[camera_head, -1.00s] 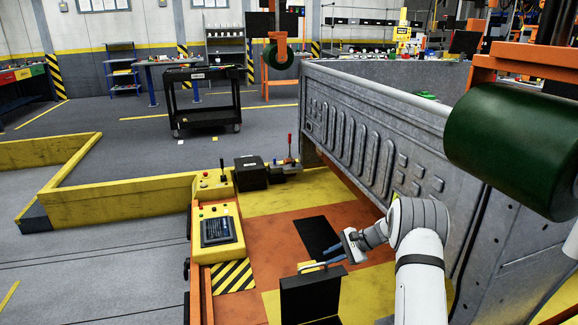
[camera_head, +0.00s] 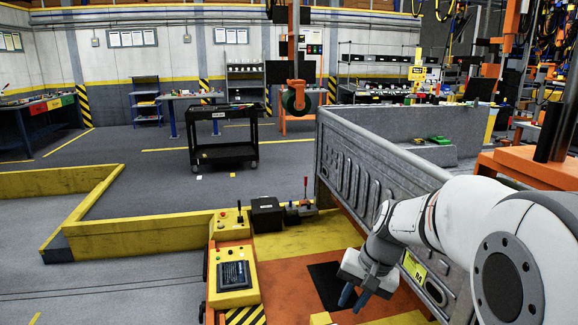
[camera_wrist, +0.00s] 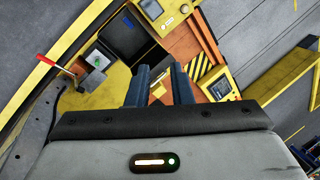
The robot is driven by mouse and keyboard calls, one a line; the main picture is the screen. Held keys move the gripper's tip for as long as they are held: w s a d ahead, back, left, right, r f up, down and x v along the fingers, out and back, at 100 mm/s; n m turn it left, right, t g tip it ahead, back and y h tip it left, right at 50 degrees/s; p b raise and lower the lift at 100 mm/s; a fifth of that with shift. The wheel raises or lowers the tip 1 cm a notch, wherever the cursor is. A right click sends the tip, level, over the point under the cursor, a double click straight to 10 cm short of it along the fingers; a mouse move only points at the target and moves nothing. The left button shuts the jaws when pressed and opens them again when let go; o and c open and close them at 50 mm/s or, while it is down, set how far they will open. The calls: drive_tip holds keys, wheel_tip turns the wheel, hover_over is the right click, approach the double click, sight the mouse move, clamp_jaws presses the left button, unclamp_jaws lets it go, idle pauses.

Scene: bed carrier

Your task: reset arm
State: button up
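My arm (camera_head: 440,220) reaches in from the right, beside the grey bed panel. My gripper (camera_head: 354,298) hangs over the orange and yellow platform floor, with its two blue-grey fingers pointing down. In the wrist view the fingers of my gripper (camera_wrist: 160,84) stand apart with nothing between them, so it is open and empty. Below it the black mat (camera_head: 328,280) lies on the orange floor. How high the fingertips are above the floor cannot be told.
The grey ribbed bed panel (camera_head: 345,165) stands close behind my arm. A yellow control box (camera_head: 234,270) with a screen is to the left. A lever with a red knob (camera_wrist: 48,62) shows in the wrist view. A black cart (camera_head: 222,150) stands farther back.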

drive_tip(key=s+d+r+n+t+h+p, duration=0.1)
drive_tip(key=s+r+n+p, duration=0.1)
drive_tip(key=s, duration=0.6)
drive_tip(key=s+r+n+h+p, duration=0.2)
drive_tip(key=s+r+p, duration=0.2)
drive_tip(key=s+r, duration=0.3)
drive_tip(key=shift+s+d+t+p, duration=0.35)
drive_tip(key=shift+s+t+p, duration=0.05)
